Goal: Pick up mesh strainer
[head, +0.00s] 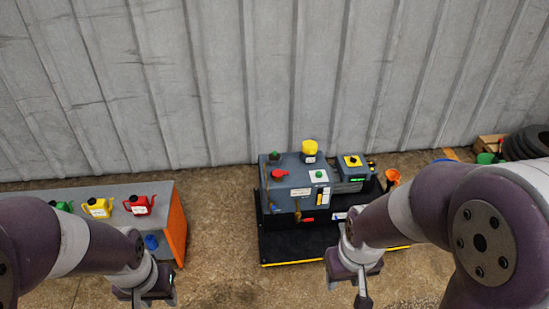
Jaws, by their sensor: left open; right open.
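I cannot make out a mesh strainer in the head view; it may be hidden behind my arms or out of frame. My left gripper (155,299) is at the bottom left, in front of the grey bench, open with nothing seen between its fingers. My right gripper (348,292) is at the bottom, in front of the machine's black base, open with no object visible in it.
A grey bench (160,195) with an orange side holds red (139,205), yellow (98,208) and green cans. The furnace machine (290,190) stands on a black base (285,248). An orange funnel (392,177) and tyres (530,141) are to the right. Floor between bench and machine is clear.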

